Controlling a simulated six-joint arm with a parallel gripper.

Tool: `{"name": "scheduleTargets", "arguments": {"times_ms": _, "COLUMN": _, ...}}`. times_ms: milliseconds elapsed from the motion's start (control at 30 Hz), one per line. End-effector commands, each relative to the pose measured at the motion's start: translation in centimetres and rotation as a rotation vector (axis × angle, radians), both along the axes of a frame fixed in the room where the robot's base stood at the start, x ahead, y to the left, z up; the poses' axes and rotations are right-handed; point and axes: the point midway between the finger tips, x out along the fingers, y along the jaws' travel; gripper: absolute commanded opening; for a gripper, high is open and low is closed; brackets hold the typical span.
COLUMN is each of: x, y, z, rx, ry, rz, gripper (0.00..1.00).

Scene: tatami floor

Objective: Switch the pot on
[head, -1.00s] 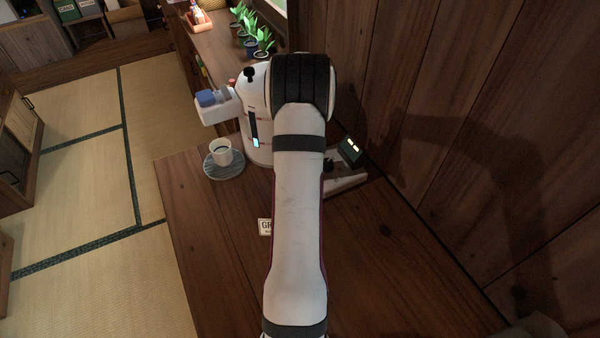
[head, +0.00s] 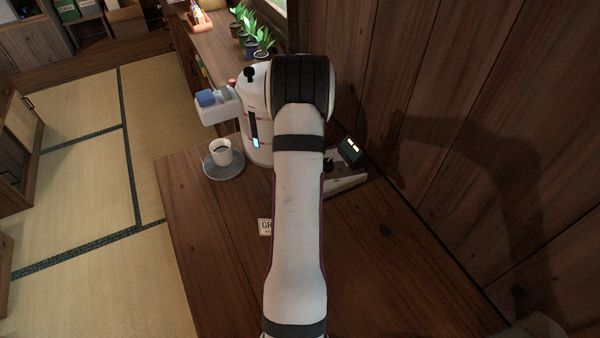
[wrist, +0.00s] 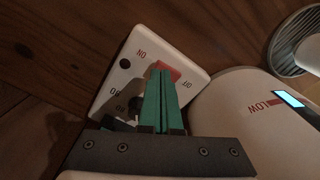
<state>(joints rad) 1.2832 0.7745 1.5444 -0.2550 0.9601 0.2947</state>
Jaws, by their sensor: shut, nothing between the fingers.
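The white pot (head: 256,112) stands at the back of the wooden counter, partly hidden by my arm. Its lit gauge and red LOW mark show in the wrist view, where the pot body (wrist: 240,115) is at the right. Beside it lies a white switch panel (wrist: 120,80) marked ON and OFF, with a red switch (wrist: 174,72) and a dark knob. My gripper (wrist: 161,72) is shut and empty, its green fingertips at the red switch. The fingers partly cover the switch, so I cannot tell contact or which way it is set. In the head view my arm hides the fingers.
A cup (head: 221,152) on a round grey saucer (head: 223,172) stands left of the pot. A small label card (head: 265,227) lies on the counter (head: 210,250). Potted plants (head: 262,43) stand behind. A wooden wall (head: 450,90) closes the right side. The front counter is mostly clear.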

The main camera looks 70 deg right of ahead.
Motion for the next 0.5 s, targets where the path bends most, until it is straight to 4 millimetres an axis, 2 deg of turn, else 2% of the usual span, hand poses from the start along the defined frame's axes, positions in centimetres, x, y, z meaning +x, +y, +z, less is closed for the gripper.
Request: {"name": "scheduleTargets", "arguments": {"times_ms": 500, "x": 0.00, "y": 0.00, "z": -0.80, "rx": 0.000, "ry": 0.000, "rz": 0.000, "gripper": 0.00}}
